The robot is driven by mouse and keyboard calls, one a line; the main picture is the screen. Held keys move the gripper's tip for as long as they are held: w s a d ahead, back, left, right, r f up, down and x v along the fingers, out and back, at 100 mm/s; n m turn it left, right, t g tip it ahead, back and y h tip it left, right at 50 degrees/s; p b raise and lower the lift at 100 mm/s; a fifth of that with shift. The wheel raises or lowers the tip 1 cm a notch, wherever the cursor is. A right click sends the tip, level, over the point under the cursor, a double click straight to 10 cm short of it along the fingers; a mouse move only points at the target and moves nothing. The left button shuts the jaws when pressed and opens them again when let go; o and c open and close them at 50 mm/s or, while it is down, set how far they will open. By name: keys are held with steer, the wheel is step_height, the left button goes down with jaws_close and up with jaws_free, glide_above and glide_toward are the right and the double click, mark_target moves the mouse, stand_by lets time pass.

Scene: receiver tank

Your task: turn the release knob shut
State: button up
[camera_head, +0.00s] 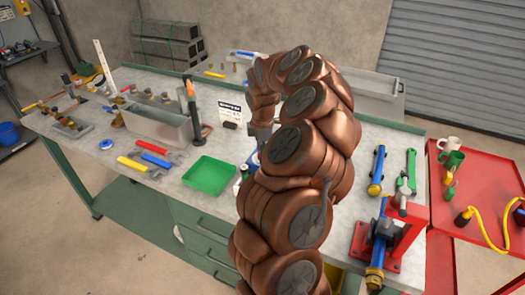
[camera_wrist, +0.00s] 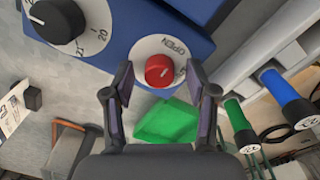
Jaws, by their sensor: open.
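The red release knob (camera_wrist: 159,71) sits in a round white dial plate marked OPEN on the front of a blue housing (camera_wrist: 125,22). The lettering appears upside down in the wrist view. My gripper (camera_wrist: 160,82) is open, its two dark fingers standing left and right of the knob with visible gaps on both sides. I cannot tell how deep the fingertips reach along the knob. A thin pale mark shows on the knob, too small to read surely. In the head view my own copper-coloured arm hides most of the housing and the knob.
A black numbered knob (camera_wrist: 55,20) is on the same housing, to the left. A green tray (camera_head: 208,175) lies on the workbench (camera_head: 225,215). Blue-handled (camera_wrist: 286,95) and green-handled (camera_wrist: 238,120) tools are right of my gripper. A red cart (camera_head: 480,185) stands at right.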

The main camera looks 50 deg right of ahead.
jaws_close()
stand_by(0.5)
